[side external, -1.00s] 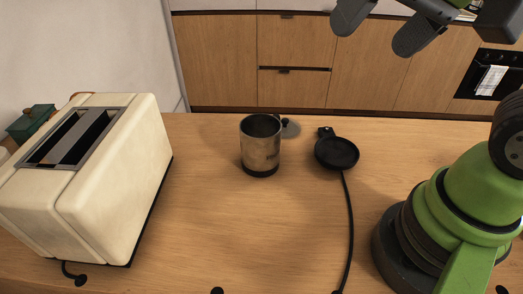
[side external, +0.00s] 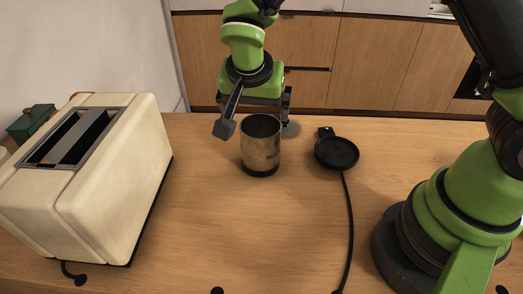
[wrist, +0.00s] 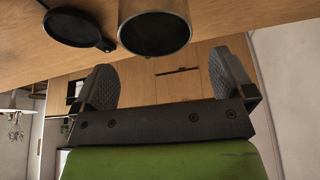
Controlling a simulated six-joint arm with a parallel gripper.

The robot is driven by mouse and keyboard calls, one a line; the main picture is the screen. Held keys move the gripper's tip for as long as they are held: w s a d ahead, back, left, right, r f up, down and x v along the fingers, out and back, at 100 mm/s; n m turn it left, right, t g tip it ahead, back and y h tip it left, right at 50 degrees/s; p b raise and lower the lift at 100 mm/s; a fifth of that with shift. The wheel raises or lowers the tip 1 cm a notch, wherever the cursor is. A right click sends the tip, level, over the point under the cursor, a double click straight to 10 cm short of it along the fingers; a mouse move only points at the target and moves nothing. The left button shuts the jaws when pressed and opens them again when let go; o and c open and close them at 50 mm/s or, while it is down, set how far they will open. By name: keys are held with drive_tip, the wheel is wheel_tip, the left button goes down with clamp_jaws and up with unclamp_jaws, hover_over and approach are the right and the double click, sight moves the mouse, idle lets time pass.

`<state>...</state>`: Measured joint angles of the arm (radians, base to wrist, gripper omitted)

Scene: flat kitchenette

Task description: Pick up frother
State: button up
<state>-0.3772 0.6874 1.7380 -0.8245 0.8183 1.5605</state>
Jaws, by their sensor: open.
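The frother (side external: 261,148) is a metal cup with a dark base and dark inside, standing upright on the wooden counter in the side view. It also shows at the top of the wrist view (wrist: 154,30). My gripper (side external: 254,127) is open and empty. In the side view one finger is left of the frother's rim and the other is behind and to its right. In the wrist view the two fingers (wrist: 163,78) are spread wide, with the frother beyond the gap between them. I cannot tell whether a finger touches it.
A black round power base (side external: 337,153) with a cable (side external: 350,222) lies right of the frother. A cream toaster (side external: 95,190) stands at the left, with a green box (side external: 31,123) behind it. The counter (side external: 235,225) in front of the frother is clear.

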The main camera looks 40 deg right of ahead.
sight(260, 124)
drive_tip(key=x, duration=0.6)
drive_tip(key=shift+s+d+f, duration=0.15)
drive_tip(key=shift+d+f, duration=0.05)
drive_tip(key=shift+f, duration=0.1)
drive_tip(key=c, duration=1.4)
drive_tip(key=shift+r, duration=0.2)
